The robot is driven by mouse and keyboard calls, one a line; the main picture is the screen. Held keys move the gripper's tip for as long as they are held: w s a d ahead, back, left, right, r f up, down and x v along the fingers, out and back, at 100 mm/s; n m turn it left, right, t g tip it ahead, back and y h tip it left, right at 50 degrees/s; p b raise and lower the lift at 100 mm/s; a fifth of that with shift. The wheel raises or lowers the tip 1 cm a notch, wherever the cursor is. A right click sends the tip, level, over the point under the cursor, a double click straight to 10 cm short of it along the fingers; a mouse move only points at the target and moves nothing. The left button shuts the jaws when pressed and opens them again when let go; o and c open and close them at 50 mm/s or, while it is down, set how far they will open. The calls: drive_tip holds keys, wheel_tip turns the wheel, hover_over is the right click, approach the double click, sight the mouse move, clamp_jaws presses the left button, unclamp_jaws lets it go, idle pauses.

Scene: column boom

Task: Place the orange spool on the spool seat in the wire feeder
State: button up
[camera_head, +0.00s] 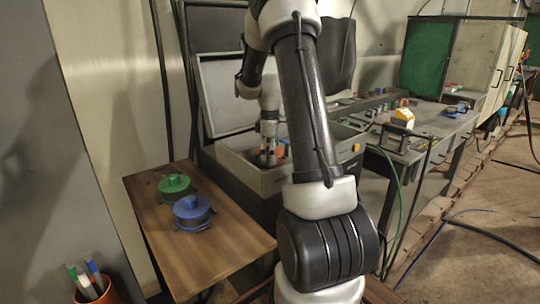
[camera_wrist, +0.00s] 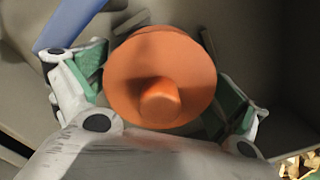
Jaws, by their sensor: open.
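The orange spool (camera_wrist: 185,60) fills the middle of the wrist view, its round flange and central knob facing the camera. In the head view a little of the orange spool (camera_head: 281,152) shows beside my gripper (camera_head: 268,160), inside the open grey box of the wire feeder (camera_head: 270,181). In the wrist view my gripper (camera_wrist: 160,88) is open, with one finger on each side of the spool. I cannot tell whether the fingers touch it. What lies under the spool is hidden, so the spool seat does not show clearly.
A blue part (camera_wrist: 68,22) lies close to the left finger. The feeder's raised lid (camera_head: 226,95) stands behind my gripper. A wooden table (camera_head: 220,262) holds a green spool (camera_head: 174,187) and a blue spool (camera_head: 192,211). A cluttered bench (camera_head: 440,125) stands right.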

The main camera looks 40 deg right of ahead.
wheel_tip(320, 180, up, 12)
drive_tip(key=s+a+r+m+t, duration=0.1)
drive_tip(key=s+a+r+m, duration=0.25)
drive_tip(key=s+a, duration=0.35)
drive_tip(key=s+a+r+m+t, duration=0.2)
drive_tip(key=s+a+r, duration=0.35)
drive_tip(key=s, duration=0.25)
drive_tip(key=s+a+f+m, duration=0.1)
drive_tip(key=s+a+f, duration=0.1)
drive_tip(key=s, duration=0.3)
drive_tip(key=s+a+f+m+t, duration=0.1)
drive_tip(key=s+a+m, duration=0.1)
drive_tip(key=s, duration=0.3)
drive_tip(key=shift+s+a+f, duration=0.3)
drive_tip(key=shift+a+f, duration=0.05)
drive_tip(key=shift+a, duration=0.45)
drive_tip(key=shift+m, duration=0.25)
